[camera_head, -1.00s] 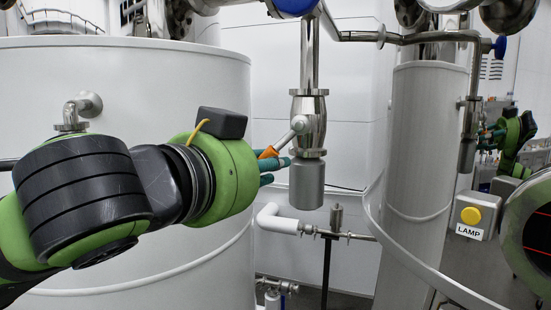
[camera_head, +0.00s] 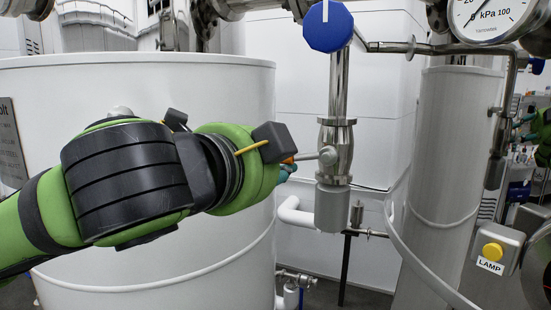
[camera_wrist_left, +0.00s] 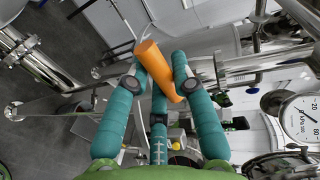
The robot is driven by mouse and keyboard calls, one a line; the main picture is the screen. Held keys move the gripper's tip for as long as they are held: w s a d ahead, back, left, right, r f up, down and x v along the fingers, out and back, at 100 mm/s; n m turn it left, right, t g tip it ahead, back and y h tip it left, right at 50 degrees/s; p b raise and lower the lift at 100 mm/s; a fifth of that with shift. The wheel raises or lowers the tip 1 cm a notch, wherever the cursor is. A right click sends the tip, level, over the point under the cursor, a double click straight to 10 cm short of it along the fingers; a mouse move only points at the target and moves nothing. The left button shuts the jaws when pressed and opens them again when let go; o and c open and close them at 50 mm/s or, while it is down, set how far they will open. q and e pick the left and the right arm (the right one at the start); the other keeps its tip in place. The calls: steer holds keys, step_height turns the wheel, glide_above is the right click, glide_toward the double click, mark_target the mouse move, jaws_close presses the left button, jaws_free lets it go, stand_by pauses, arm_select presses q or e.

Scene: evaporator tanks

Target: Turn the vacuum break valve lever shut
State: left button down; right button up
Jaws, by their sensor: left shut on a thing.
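The vacuum break valve (camera_head: 336,145) is a steel body on a vertical pipe, right of the middle in the head view. Its lever (camera_head: 308,157) reaches left from the hub, close to level and tilted slightly down at the tip. The lever's orange grip (camera_wrist_left: 155,65) lies between the teal fingers in the left wrist view. My left gripper (camera_head: 287,170) is shut on this grip, mostly hidden behind its own wrist in the head view. My right gripper (camera_head: 522,136) shows small at the right edge; its finger opening is unclear.
A large white tank (camera_head: 235,110) stands behind my left arm. A blue knob (camera_head: 328,26) sits above the valve and a grey cylinder (camera_head: 331,208) below it. A gauge (camera_head: 487,14) and a yellow lamp button (camera_head: 492,252) are at the right.

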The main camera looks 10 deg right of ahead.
arm_select(q)
steer(key=shift+r+m, duration=0.3)
steer(key=shift+r, duration=0.05)
stand_by(0.3)
steer(key=c, duration=1)
jaws_free()
steer(key=shift+f, duration=0.1)
steer(key=v, duration=1.2)
steer(key=shift+s+d, duration=0.1)
